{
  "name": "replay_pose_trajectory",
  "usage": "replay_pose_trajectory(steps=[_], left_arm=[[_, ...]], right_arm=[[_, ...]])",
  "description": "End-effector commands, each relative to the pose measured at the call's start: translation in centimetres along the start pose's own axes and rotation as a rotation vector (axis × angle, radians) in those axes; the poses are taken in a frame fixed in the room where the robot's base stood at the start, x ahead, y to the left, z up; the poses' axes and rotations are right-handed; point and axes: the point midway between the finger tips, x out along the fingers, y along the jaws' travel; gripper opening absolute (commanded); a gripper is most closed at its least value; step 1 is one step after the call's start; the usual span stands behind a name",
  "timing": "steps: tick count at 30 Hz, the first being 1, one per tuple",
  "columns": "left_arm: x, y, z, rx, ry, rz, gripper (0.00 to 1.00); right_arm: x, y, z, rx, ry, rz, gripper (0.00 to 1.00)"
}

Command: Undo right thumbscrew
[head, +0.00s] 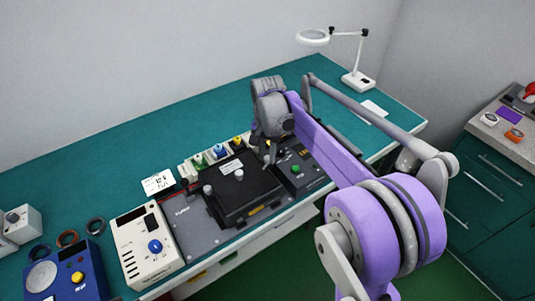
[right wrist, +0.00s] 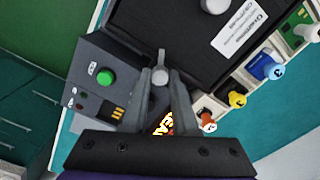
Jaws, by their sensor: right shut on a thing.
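The right thumbscrew (right wrist: 160,74) is a small light-grey knob at the edge of the black fixture (head: 228,197), on the side near the green-button box. My right gripper (right wrist: 161,88) reaches down over it, its two grey fingers shut on the knob from both sides. In the head view the right gripper (head: 268,153) sits at the fixture's right end and mostly hides the knob. The other thumbscrew (head: 208,189) stands at the fixture's left end. The black lid carries a pale round knob (head: 239,174) and a white label (right wrist: 240,27). My left gripper is not in view.
A dark box with a green button (head: 296,169) stands close right of the fixture. Several coloured plugs (right wrist: 237,99) line its back edge. A cream meter with a blue knob (head: 148,249) stands left. A magnifier lamp (head: 357,79) is far right; the back bench is clear.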

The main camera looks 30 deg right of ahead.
Motion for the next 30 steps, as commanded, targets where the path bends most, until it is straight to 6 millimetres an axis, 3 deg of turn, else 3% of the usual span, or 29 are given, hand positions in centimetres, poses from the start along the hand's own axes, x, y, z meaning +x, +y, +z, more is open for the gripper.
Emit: replay_pose_trajectory(steps=[30], left_arm=[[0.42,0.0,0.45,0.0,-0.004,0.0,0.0]], right_arm=[[-0.05,-0.01,-0.02,-0.912,0.001,0.0,0.0]])
